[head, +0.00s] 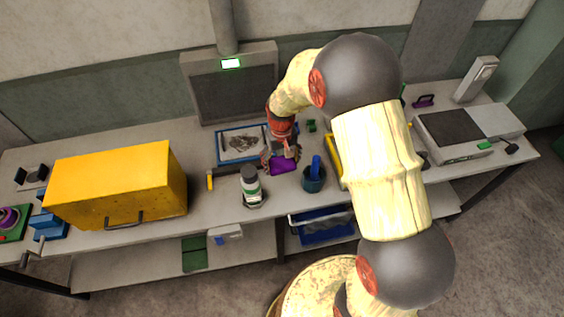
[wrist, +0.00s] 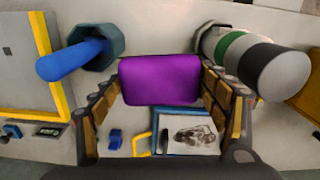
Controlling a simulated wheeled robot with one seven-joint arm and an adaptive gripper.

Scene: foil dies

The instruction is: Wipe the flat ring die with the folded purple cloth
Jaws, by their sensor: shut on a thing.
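The folded purple cloth (head: 284,166) is between the fingers of my gripper (head: 280,156), over the front middle of the bench. In the wrist view the cloth (wrist: 160,80) spans the gap between both fingers of my gripper (wrist: 160,68), which is shut on it. Whether the cloth touches the bench I cannot tell. A blue-rimmed tray (head: 218,156) lies just left of my gripper, with a pale sheet and a dark grey patch in it. The tray also shows in the wrist view (wrist: 182,111). I cannot make out a flat ring die for certain.
A white bottle with a green band (head: 250,184) stands left of the cloth, and a dark blue cup (head: 314,181) with a blue handle stands right. A large yellow box (head: 120,185) fills the bench's left. A grey machine (head: 465,130) is at right. My arm hides part of the bench.

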